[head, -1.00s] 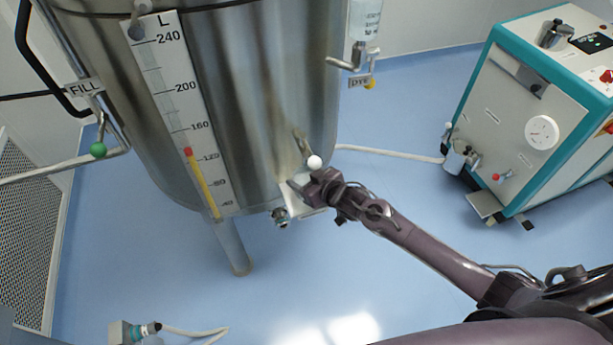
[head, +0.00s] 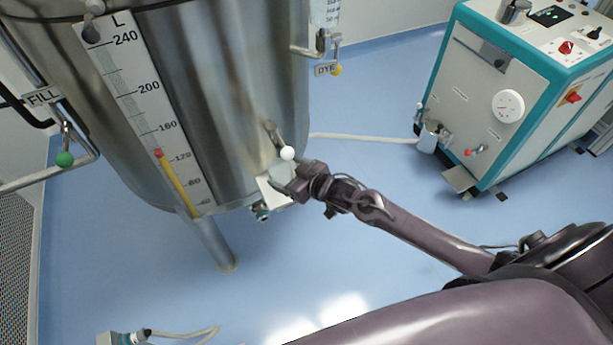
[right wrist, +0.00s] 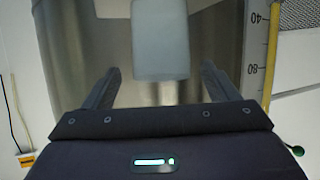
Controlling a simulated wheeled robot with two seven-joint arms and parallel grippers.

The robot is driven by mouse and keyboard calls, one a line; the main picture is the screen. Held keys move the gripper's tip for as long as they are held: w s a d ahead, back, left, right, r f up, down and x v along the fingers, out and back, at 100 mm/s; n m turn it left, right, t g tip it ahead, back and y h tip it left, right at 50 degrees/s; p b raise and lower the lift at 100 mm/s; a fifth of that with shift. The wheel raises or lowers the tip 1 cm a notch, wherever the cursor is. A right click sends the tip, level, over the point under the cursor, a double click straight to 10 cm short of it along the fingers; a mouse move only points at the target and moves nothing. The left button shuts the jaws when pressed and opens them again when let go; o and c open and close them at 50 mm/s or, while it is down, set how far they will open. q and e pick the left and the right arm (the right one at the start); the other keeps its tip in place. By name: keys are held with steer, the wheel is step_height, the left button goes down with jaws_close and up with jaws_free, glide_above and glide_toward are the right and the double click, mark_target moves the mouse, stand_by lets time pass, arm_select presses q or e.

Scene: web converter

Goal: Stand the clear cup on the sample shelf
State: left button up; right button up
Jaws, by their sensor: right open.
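The clear cup (head: 281,172) shows in the head view as a pale, small shape above the white sample shelf (head: 270,195), low on the steel tank; it appears to stand on it. My right gripper (head: 290,184) is just right of the cup, its arm coming in from the right. In the right wrist view, the frosted cup (right wrist: 160,42) is ahead, between the lines of the two spread fingers (right wrist: 160,75), with a gap on each side. That view looks upside down, with a bit of the shelf (right wrist: 113,8) at the top. My left gripper is not in view.
A white-knobbed lever (head: 288,153) sits just above the cup. The tank (head: 225,100) fills the left, with a level scale (head: 150,120). A teal-edged machine (head: 490,90) stands at right, its hose (head: 360,137) running to the tank. Blue floor between is open.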

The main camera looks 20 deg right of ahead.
steer(key=v, duration=0.8)
steer(key=shift+s, duration=0.2)
steer(key=s+d+f+m+g+h, duration=0.1)
steer(key=s+d+f+g+h, duration=0.2)
steer(key=f, duration=0.6)
steer(key=s+d+f+m, duration=0.1)
steer(key=s+d+f, duration=0.2)
steer(key=s+f, duration=0.5)
steer(key=s+d+f+m+g+h, duration=0.1)
steer(key=s+d+f+g+h, duration=0.15)
steer(key=f, duration=0.85)
steer(key=s+a+f+g, duration=0.2)
steer(key=s+f, duration=0.2)
steer(key=s, duration=0.5)
steer(key=s+a+f+g, duration=0.1)
steer(key=s+a+f, duration=0.1)
steer(key=s+f, duration=0.3)
steer(key=s+a+f+g, duration=0.2)
steer(key=s+f, duration=0.3)
steer(key=s, duration=0.7)
steer(key=shift+s+a+g, duration=0.3)
steer(key=shift+a+g, duration=0.05)
steer(key=shift+a, duration=0.3)
steer(key=shift+f, duration=0.15)
